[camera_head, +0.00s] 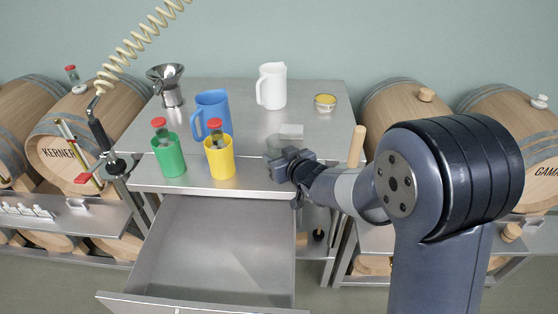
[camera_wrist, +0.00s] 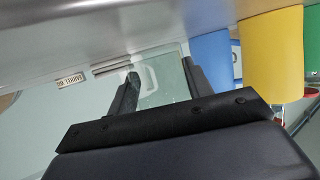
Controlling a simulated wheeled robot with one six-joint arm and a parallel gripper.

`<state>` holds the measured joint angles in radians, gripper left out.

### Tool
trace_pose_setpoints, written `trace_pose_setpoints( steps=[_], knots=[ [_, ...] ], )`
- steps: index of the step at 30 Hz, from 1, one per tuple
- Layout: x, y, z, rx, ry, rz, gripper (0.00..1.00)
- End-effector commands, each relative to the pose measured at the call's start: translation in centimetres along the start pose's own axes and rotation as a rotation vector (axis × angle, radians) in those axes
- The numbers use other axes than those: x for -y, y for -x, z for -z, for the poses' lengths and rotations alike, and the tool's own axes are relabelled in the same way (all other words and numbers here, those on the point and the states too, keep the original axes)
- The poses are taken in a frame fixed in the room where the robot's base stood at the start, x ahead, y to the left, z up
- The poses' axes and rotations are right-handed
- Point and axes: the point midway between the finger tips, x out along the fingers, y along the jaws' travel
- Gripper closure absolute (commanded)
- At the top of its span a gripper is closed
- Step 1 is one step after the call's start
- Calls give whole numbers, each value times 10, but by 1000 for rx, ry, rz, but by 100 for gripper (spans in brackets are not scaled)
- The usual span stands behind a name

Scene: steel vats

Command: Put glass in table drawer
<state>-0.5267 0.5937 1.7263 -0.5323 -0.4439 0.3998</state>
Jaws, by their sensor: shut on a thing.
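My gripper (camera_head: 282,165) is above the front edge of the steel table (camera_head: 325,105), right of the yellow cup. It is shut on a clear glass (camera_head: 273,146), which is faint and partly hidden by the gripper. In the wrist view the see-through glass (camera_wrist: 165,82) is between the two dark fingers (camera_wrist: 162,72). The table drawer (camera_head: 215,245) is pulled far out below the tabletop, and the part of its inside that I see is empty. The gripper is above and right of the drawer's back end.
A green cup (camera_head: 170,160) and a yellow cup (camera_head: 220,162), each with a red-capped bottle, stand near the table's front edge. Behind are a blue pitcher (camera_head: 212,112), a white pitcher (camera_head: 272,86), a metal funnel vessel (camera_head: 168,88) and a small yellow-filled dish (camera_head: 325,103). Barrels flank the table.

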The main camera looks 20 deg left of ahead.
Motion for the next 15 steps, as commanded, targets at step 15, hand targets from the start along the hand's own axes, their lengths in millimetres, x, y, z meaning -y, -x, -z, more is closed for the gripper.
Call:
trace_pose_setpoints(
  steps=[15],
  knots=[
    [0,-3,-7,-1,0,-1,45]
  ],
)
